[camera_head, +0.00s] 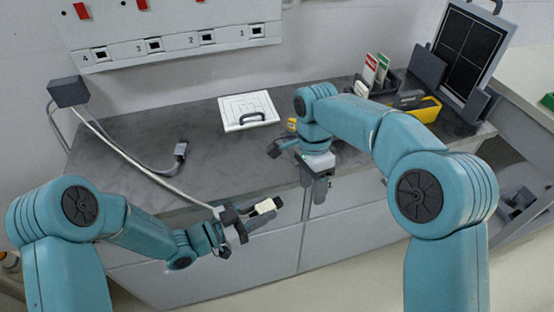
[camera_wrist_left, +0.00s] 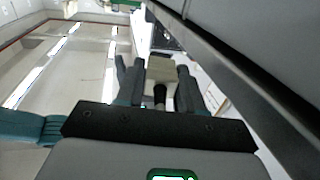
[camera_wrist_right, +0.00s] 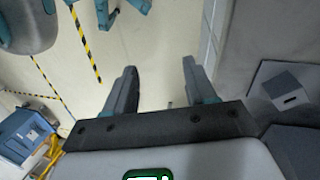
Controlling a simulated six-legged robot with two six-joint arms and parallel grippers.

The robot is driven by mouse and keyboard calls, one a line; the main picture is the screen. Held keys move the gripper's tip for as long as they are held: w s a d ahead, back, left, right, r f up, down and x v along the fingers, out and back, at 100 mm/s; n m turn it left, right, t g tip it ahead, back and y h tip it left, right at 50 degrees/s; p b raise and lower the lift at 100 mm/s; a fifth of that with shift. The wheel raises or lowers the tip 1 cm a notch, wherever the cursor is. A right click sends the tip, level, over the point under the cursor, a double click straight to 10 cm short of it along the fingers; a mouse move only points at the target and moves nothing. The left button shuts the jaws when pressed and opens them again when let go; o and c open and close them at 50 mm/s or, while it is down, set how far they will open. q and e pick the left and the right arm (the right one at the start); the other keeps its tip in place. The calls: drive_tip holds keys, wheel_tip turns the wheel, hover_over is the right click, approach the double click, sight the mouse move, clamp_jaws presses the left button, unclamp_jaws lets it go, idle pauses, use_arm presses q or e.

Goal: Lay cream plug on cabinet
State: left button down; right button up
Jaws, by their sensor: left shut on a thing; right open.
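The cream plug (camera_head: 265,206) is held in my left gripper (camera_head: 262,212), in front of the cabinet's front edge and apart from its top. In the left wrist view the cream plug (camera_wrist_left: 160,68) sits between the two fingers, with a dark part behind it. A pale cable runs from the left gripper area up to a grey wall box (camera_head: 68,91). The cabinet (camera_head: 210,172) has a grey top and pale drawer fronts. My right gripper (camera_head: 313,187) is open and empty by the cabinet's front edge; in the right wrist view nothing is between its fingers.
A grey plug (camera_head: 181,149) on a dark cable lies on the cabinet top. A white board with a dark handle (camera_head: 248,112) lies at the back. A yellow device (camera_head: 422,107) and a dark panel (camera_head: 468,45) stand at right. The top's left-middle has bare room.

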drive_tip(key=t, duration=0.2)
approach(277, 198)
drive_tip(key=d+r, duration=0.2)
drive_tip(key=d, duration=0.2)
drive_tip(key=a+r+n, duration=0.1)
drive_tip(key=a+n, duration=0.1)
drive_tip(key=a, duration=0.2)
drive_tip(key=shift+t, duration=0.3)
drive_tip(key=f, duration=1.1)
drive_tip(key=shift+s+d+f, duration=0.2)
drive_tip(key=shift+s+f, duration=0.05)
clamp_jaws()
use_arm(q)
drive_tip(key=c, duration=0.6)
unclamp_jaws()
